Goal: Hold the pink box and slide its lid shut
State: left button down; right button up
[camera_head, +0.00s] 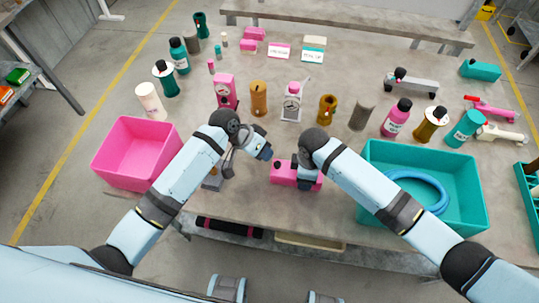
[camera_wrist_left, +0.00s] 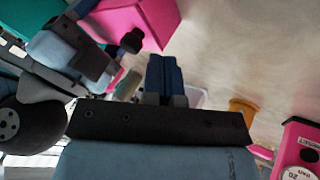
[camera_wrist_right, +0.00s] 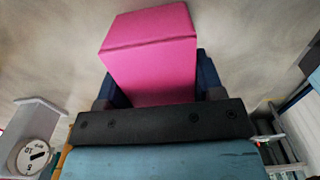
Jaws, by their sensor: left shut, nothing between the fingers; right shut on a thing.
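The pink box (camera_head: 284,171) lies on the table in front of me, near the front middle. My right gripper (camera_head: 308,180) is shut on it. In the right wrist view the pink box (camera_wrist_right: 150,70) stands between the two blue fingers, with a seam across it. A dark knob (camera_head: 277,164) shows at its left end, and the knob is also in the left wrist view (camera_wrist_left: 131,41). My left gripper (camera_head: 264,152) is shut and empty, just left of the box and apart from it. Its blue fingers are together in the left wrist view (camera_wrist_left: 165,80). I cannot tell how far the lid is open.
A pink bin (camera_head: 112,158) stands at the left and a teal bin (camera_head: 467,180) with a blue hose at the right. A white dial gauge (camera_head: 291,106), an orange part (camera_head: 258,99) and a pink device (camera_head: 225,92) stand behind the grippers. Several bottles stand farther back.

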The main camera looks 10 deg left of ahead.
pick_arm(q)
jog(key=shift+w+a+r, duration=0.1)
jog(key=shift+w+a, duration=0.2)
jog(key=shift+a, duration=0.3)
jog(key=shift+w+a+r, duration=0.1)
jog(key=shift+w+a, duration=0.2)
jog(key=shift+a, duration=0.25)
jog(key=v, duration=0.9)
jog(key=shift+s+r, duration=0.2)
jog(key=shift+r, duration=0.1)
pick_arm(e)
jog(key=shift+d, duration=0.1)
jog(key=o, duration=1.1)
